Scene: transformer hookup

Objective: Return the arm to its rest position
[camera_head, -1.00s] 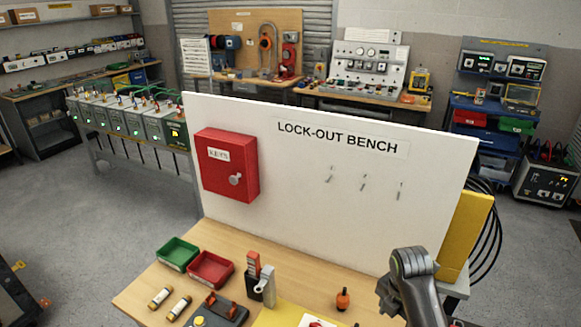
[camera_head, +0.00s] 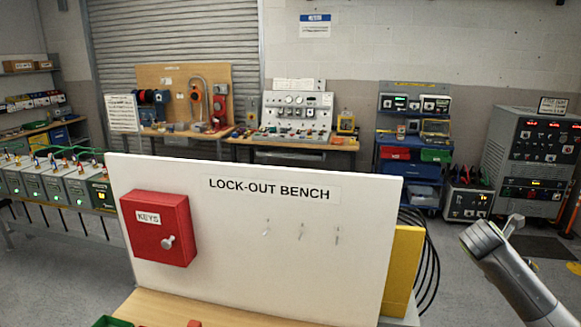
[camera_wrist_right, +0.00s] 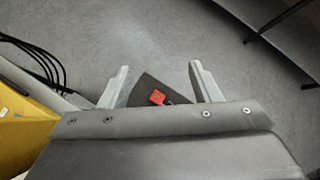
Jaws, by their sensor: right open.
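My right arm (camera_head: 515,275) reaches up from the lower right corner in the head view, to the right of the lock-out bench board and apart from it. In the right wrist view my right gripper (camera_wrist_right: 160,84) is open, its two pale fingers spread wide with nothing held between them. Grey floor shows beyond the fingers, with a dark flat piece and a small red part (camera_wrist_right: 157,97) in the gap; I cannot tell what these are. My left arm and gripper are not in view.
The white lock-out board (camera_head: 270,240) carries a red key box (camera_head: 160,228) and small hooks. A yellow panel (camera_head: 402,270) and black cables (camera_head: 430,255) are at its right edge. Open floor lies between the board and the grey control cabinet (camera_head: 530,160).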

